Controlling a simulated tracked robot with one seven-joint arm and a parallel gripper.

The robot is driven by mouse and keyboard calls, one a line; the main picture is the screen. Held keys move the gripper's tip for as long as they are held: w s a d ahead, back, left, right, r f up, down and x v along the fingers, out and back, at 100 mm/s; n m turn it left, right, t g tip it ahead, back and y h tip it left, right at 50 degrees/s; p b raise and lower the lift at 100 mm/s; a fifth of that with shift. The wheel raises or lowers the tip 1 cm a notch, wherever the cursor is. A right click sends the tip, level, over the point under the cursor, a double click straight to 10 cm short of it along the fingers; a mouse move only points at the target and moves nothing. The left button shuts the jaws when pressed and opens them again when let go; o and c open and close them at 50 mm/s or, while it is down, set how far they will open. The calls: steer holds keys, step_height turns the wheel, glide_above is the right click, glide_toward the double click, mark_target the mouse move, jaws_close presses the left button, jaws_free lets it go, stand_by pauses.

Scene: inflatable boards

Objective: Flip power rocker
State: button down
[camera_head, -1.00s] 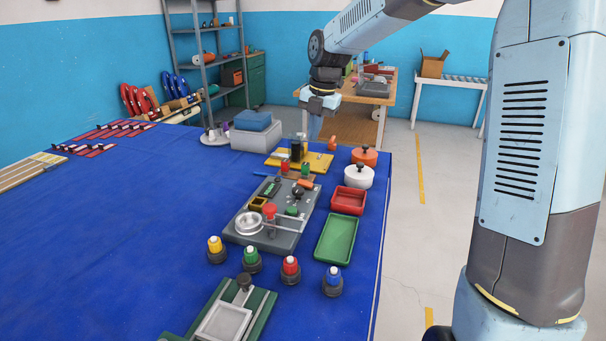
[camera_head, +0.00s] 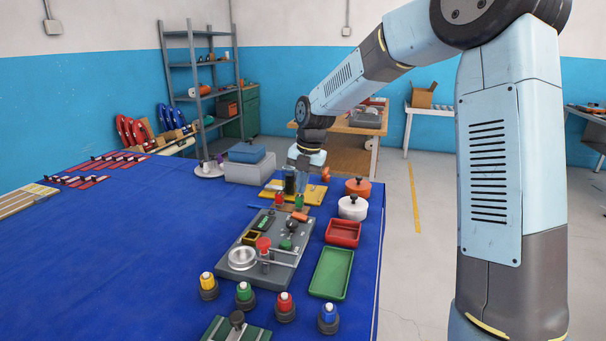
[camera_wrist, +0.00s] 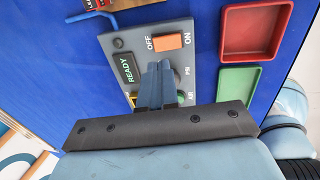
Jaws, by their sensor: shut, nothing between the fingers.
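The power rocker is a small orange block (camera_wrist: 168,41) between the OFF and ON labels on a grey control panel (camera_wrist: 118,43). Which side it is pressed to I cannot tell. In the head view, the rocker (camera_head: 299,216) sits at the far right part of the panel (camera_head: 236,278). My gripper (camera_wrist: 158,68) is shut and empty. Its fingertips show over the panel, just below the rocker in the wrist picture and apart from it. Their height above the panel is unclear. In the head view, my gripper (camera_head: 303,182) is above the table beyond the panel.
A READY window (camera_wrist: 126,68) lies left of my fingers. A red tray (camera_head: 344,233) and a green tray (camera_head: 331,273) sit right of the panel. White (camera_head: 352,208) and orange (camera_head: 358,187) lidded pots stand behind them.

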mark_target(296, 214)
steer(key=f, duration=0.2)
steer(key=a+f, duration=0.1)
steer(key=f, duration=0.4)
steer(key=shift+w+a+f, duration=0.15)
steer(key=shift+w+f, duration=0.05)
steer(key=shift+f, duration=0.05)
